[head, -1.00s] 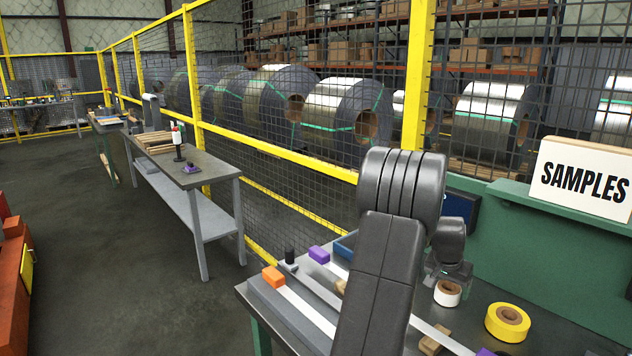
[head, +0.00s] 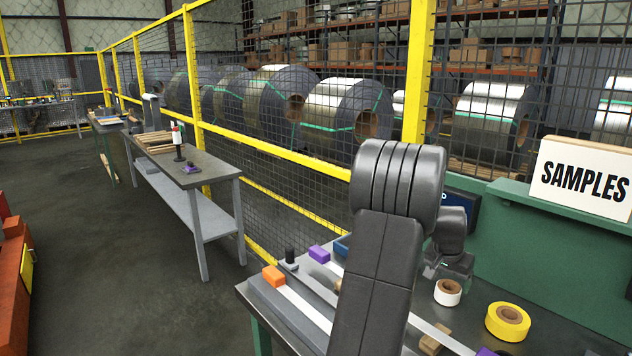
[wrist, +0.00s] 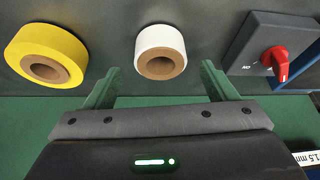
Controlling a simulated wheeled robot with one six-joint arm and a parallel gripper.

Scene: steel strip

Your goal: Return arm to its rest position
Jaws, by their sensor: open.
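My gripper (wrist: 159,72) shows its two green fingers spread wide in the wrist view. Nothing is held between them. In the head view my gripper (head: 449,265) is low over the bench, just behind the white tape roll, partly hidden by my own arm. In the wrist view the white tape roll (wrist: 160,38) appears ahead, between the fingertips in the picture and seemingly apart from them. My arm is bent, with its large dark joint raised above the bench.
The bench (head: 470,322) bears a yellow tape roll (head: 508,321), steel strips with orange (head: 273,276) and purple (head: 319,254) end blocks, and a wooden block (head: 434,340). A SAMPLES sign (head: 583,178) stands right. A red-knobbed switch box (wrist: 268,48) is near the right finger. Mesh fence stands behind.

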